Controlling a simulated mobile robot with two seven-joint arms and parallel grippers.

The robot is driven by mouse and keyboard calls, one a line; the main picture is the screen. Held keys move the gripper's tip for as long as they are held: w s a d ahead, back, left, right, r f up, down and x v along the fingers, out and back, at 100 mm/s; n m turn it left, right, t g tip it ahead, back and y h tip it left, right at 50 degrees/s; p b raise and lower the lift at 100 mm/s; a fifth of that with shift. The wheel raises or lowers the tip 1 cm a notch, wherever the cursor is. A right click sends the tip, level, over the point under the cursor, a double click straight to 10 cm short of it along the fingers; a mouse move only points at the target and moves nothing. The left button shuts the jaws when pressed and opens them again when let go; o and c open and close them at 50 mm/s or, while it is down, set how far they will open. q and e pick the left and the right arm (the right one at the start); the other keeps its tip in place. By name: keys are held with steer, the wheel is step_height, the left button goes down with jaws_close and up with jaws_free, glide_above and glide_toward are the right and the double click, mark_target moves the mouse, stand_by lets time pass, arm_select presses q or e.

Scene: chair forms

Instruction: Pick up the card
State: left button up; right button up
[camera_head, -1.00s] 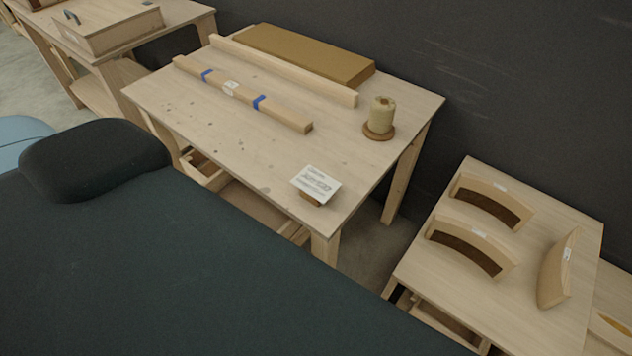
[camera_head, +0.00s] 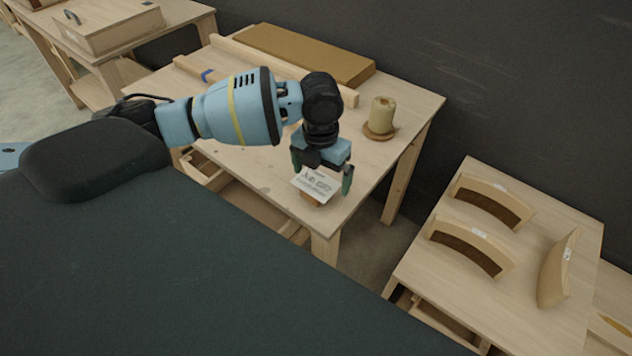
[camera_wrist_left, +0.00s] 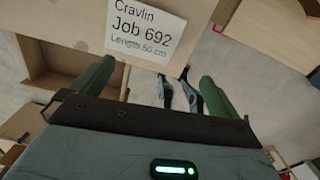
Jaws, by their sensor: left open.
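The white card (camera_head: 316,184) with printed text stands on a small wooden holder (camera_head: 311,198) near the front corner of the middle table. In the left wrist view the card (camera_wrist_left: 146,30) reads "Cravlin Job 692 Length 50 cm" and lies ahead of the fingers, near the top edge. My left gripper (camera_head: 321,182) is open, with its green fingers pointing down on either side of the card in the head view. The left wrist view shows the gripper (camera_wrist_left: 153,80) with nothing between its fingertips. I cannot tell whether either finger touches the card. My right gripper is not in view.
The middle table (camera_head: 384,158) also holds a twine spool (camera_head: 380,115), a long wooden strip (camera_head: 300,75) and a brown board (camera_head: 310,52). A taped wooden bar is mostly hidden by my arm. Curved wooden forms (camera_head: 468,246) lie on the right table (camera_head: 520,300).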

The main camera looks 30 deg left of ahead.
mark_target(316, 182)
arm_select(q)
steer(key=shift+w+a+r+m, duration=0.1)
steer(key=shift+w+a+m, duration=0.3)
steer(key=shift+a, duration=0.35)
steer(key=shift+w+a+m, duration=0.3)
steer(key=shift+w+a, duration=0.1)
steer(key=shift+a, duration=0.3)
steer(key=shift+w+f, duration=0.25)
steer(key=shift+f, duration=0.9)
steer(key=shift+w+f, duration=0.2)
steer(key=shift+f, duration=1.25)
steer(key=shift+f, duration=0.25)
steer(key=c, duration=0.6)
steer(key=shift+r, duration=0.1)
